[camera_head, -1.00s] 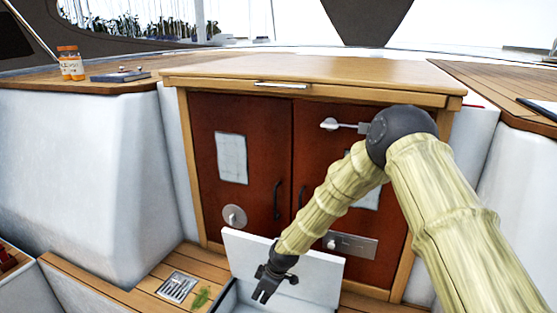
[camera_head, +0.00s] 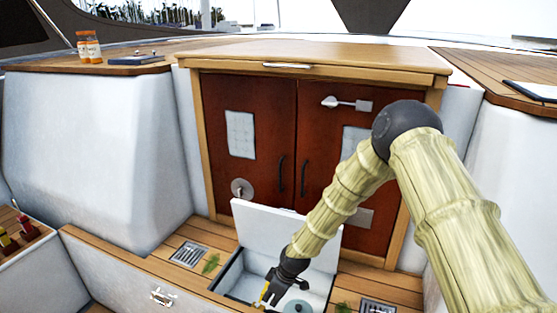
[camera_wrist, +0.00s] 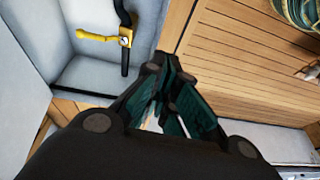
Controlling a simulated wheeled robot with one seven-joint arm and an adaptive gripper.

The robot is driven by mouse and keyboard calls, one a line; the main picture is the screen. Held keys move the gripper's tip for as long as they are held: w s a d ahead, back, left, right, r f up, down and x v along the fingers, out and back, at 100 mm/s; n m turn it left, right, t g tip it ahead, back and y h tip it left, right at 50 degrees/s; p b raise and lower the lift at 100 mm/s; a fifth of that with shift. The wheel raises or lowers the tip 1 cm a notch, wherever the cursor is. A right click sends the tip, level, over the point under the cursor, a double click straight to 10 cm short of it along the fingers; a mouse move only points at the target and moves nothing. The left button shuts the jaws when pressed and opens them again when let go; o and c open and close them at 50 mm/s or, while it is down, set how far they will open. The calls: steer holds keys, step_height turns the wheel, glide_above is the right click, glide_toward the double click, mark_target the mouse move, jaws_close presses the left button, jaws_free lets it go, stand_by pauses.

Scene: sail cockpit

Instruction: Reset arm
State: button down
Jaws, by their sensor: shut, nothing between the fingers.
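My gripper (camera_head: 272,297) hangs at the end of my arm, low in the middle of the head view, over the open compartment in the cockpit floor. In the wrist view the fingers of my gripper (camera_wrist: 172,128) are together with nothing held between them. The compartment (camera_head: 237,280) has its white lid (camera_head: 262,222) standing up behind it. A yellow-handled black fitting lies inside the compartment, clear of the fingers, in the wrist view (camera_wrist: 124,40).
A grey round item (camera_head: 296,306) shows in the compartment. Red-brown double doors (camera_head: 247,180) stand behind the lid. Pill bottles (camera_head: 89,47) and a dark flat item (camera_head: 138,60) sit on the left ledge. Floor grates (camera_head: 189,254) flank the compartment. A coiled line (camera_wrist: 297,14) lies on the planks.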

steer(key=s+d+f+m+h+b, duration=0.1)
steer(key=s+d+f+m, duration=0.45)
steer(key=s, duration=0.55)
steer(key=s+d+f+m, duration=0.2)
steer(key=s+d+f, duration=0.5)
steer(key=s, duration=0.5)
steer(key=s+d+r+m+h, duration=0.1)
steer(key=s+d+m, duration=0.2)
steer(key=s+d, duration=0.3)
steer(key=s+d+r+m+g+h, duration=0.1)
steer(key=s+d+m, duration=0.2)
steer(key=s, duration=0.9)
steer(key=d+b, duration=0.1)
steer(key=d, duration=0.2)
steer(key=shift+s+d+r+h, duration=0.3)
steer(key=shift+d+r, duration=0.05)
